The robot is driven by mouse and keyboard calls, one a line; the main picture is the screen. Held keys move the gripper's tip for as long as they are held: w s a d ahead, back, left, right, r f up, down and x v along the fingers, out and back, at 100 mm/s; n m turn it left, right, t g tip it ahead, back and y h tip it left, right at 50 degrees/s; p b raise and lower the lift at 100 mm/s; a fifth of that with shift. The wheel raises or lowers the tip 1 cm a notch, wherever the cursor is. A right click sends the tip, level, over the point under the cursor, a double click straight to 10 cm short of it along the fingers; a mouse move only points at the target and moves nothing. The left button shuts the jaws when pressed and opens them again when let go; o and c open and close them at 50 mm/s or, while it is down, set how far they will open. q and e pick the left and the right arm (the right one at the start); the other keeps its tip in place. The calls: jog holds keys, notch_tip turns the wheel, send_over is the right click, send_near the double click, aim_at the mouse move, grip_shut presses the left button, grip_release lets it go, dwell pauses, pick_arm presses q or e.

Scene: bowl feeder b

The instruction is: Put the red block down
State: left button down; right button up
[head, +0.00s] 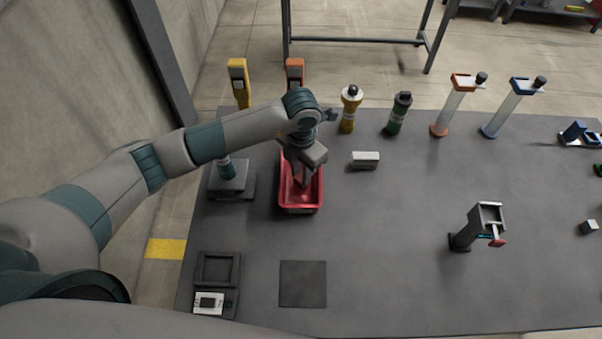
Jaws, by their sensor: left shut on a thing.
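My left gripper (302,178) points down into the red bin (301,209) on the table, its fingers below the bin's rim. It is shut on a small red thing, most likely the red block, which is mostly hidden by the gripper and hard to tell from the red bin. I cannot tell whether the block touches the bin's floor. My right gripper is not in view.
A white box (366,160) lies right of the bin. A yellow bottle (350,110) and a dark green bottle (398,115) stand behind. A black device (478,226) stands at the right. A dark square mat (303,284) lies bare in front. The middle table is clear.

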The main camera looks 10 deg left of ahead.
pick_arm(q)
jog(key=shift+f, duration=0.15)
jog(key=c, duration=1.5)
grip_release()
jog(key=shift+r, duration=0.3)
jog(key=shift+r, duration=0.3)
jog(key=shift+s+r+b, duration=0.15)
jog(key=shift+r+b, duration=2.05)
jog(key=shift+r, duration=3.45)
